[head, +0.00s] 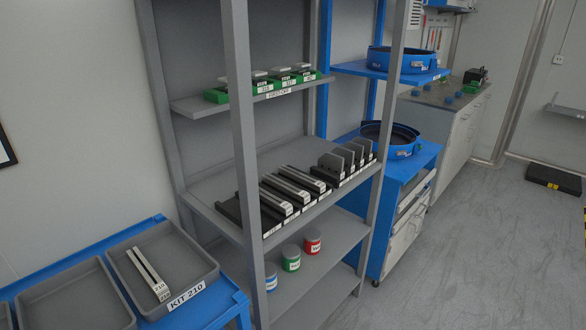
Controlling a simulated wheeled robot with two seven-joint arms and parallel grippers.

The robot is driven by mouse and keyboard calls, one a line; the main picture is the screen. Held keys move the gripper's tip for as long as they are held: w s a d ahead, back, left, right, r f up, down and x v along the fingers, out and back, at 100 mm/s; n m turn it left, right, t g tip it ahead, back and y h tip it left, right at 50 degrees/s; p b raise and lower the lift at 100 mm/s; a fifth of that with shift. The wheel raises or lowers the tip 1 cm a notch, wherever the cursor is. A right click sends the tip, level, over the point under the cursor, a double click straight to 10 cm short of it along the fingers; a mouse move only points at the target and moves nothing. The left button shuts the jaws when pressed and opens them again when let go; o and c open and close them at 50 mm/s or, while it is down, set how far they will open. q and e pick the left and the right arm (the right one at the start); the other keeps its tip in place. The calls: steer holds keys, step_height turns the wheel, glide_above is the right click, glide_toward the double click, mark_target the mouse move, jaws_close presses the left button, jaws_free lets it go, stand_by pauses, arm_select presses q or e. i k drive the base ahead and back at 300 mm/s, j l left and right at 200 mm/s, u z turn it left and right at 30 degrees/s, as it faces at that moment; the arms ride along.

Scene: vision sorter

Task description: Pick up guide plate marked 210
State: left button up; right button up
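Neither of my grippers is in view. Several dark grey upright plates (334,162) stand in black holders at the right end of the grey rack's middle shelf. White labels sit at the front of these holders, too small to read, so I cannot tell which plate is marked 210. To their left on the same shelf, long light grey bars (289,187) lie in black holders with labelled front ends. A grey tray (186,296) labelled KIT 210 sits on the blue table at lower left. Two long light bars (150,274) with labelled ends lie in it side by side.
A front post (242,120) of the rack stands before the shelves. Green holders (270,87) line the upper shelf; several labelled cans (291,257) stand below. An empty tray (75,302) is beside the kit tray. Blue round bins (391,139) stand behind right.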

mark_target(335, 164)
steer(key=i+l+u, duration=0.1)
steer(key=u, duration=0.3)
steer(key=i+l+u, duration=0.1)
steer(key=u, duration=0.35)
steer(key=l+u, duration=0.15)
steer(key=u, duration=0.25)
steer(key=i+l+u, duration=0.1)
steer(key=u, duration=0.35)
steer(key=l, duration=0.1)
